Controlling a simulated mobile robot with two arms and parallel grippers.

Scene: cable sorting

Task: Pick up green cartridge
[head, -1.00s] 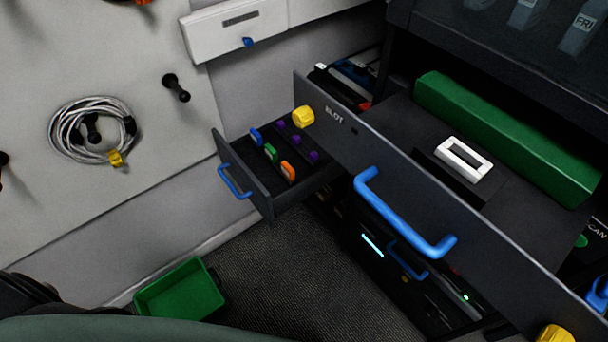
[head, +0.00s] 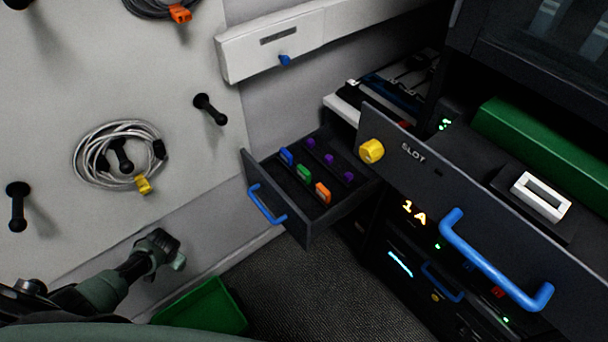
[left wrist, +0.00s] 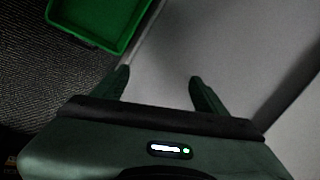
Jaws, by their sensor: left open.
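The green cartridge (head: 304,173) stands in the open small drawer (head: 306,232), between a blue cartridge (head: 287,155) and an orange cartridge (head: 323,192). My left gripper (head: 178,260) is at the lower left in the head view, well below and left of the drawer. In the left wrist view my left gripper (left wrist: 161,85) has its fingers apart with nothing between them. The cartridges do not show in the left wrist view. My right gripper is not in view.
A green bin (head: 205,308) sits on the floor near my left gripper; it also shows in the left wrist view (left wrist: 92,40). A larger open drawer front (head: 400,170) with a blue handle juts out at the right. The pegboard wall holds a coiled cable (head: 95,130).

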